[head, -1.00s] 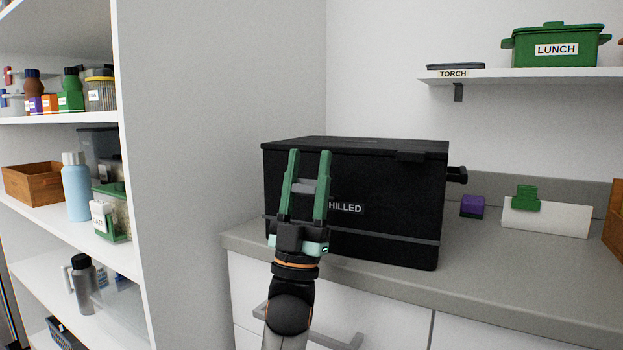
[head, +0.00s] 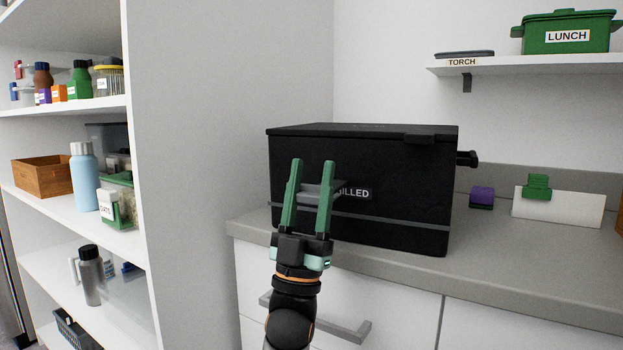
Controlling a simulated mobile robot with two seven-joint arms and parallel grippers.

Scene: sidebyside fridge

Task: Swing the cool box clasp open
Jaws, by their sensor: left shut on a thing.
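The black cool box (head: 410,200) stands on the counter, its front toward me and its lid shut. The grey piece sticks out to the right of the fingers, beside the label. Its joint with the box is hidden. A dark tab (head: 431,138) sits at the lid's front right edge. My right gripper is not in view.
The grey counter (head: 500,270) runs right, with a purple block (head: 482,197) and a white card in a green clip (head: 538,187) on it. A drawer handle (head: 340,328) sticks out below. A shelf unit (head: 135,180) with several containers stands left.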

